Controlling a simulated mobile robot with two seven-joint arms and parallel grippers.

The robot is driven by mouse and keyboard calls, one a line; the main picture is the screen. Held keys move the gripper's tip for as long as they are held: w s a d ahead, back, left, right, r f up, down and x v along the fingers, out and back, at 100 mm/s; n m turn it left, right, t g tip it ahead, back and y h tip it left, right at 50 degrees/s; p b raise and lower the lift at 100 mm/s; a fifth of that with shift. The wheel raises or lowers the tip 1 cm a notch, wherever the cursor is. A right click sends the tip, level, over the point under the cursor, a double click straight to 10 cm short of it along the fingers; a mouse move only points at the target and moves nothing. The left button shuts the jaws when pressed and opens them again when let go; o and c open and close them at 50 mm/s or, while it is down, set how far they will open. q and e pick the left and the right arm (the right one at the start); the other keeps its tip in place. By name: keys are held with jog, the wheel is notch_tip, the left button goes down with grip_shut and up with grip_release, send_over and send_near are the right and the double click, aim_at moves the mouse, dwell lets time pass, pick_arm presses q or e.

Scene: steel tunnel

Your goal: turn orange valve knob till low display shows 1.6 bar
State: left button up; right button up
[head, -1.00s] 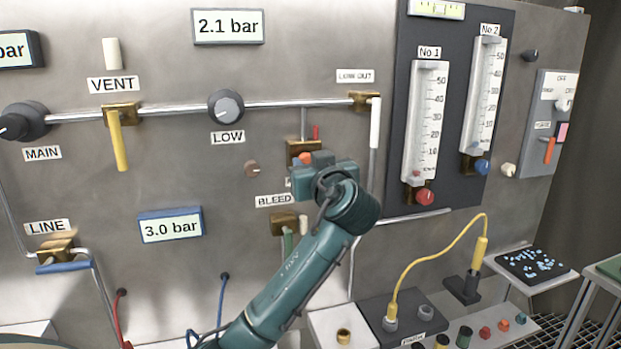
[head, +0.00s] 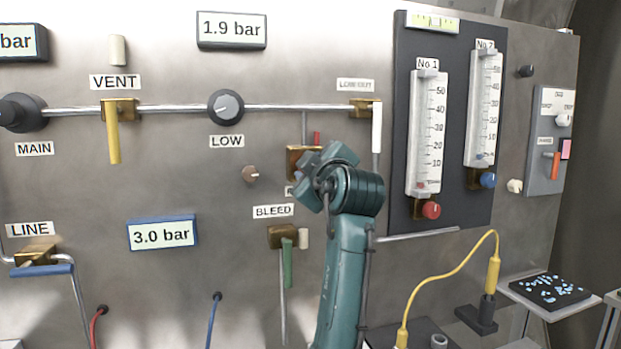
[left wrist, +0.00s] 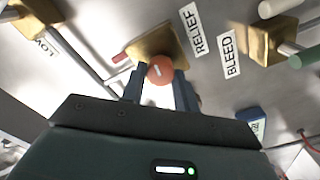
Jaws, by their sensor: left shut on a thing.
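The orange valve knob (left wrist: 161,69) sits on a brass block (left wrist: 158,42) beside the RELIEF label (left wrist: 195,28) in the left wrist view. My left gripper (left wrist: 158,86) is shut on it, one finger on each side. In the head view my left wrist covers the knob, and only part of the brass block (head: 301,158) shows. The low display (head: 232,30), above the LOW regulator (head: 226,107), reads 1.9 bar. My right gripper is not in view.
The BLEED valve (head: 284,237) with its green handle is just left of my forearm. A white-handled LOW OUT valve (head: 376,126) is close above right. The flowmeter panel (head: 398,195) stands farther right. A blue-framed display (head: 162,233) reads 3.0 bar.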

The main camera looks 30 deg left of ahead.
pick_arm(q)
jog(key=shift+n, duration=0.4)
jog(key=o, duration=1)
jog(key=shift+c, duration=0.2)
jog(key=b+v, duration=0.3)
jog(key=v, duration=1)
jog(key=shift+s, duration=0.1)
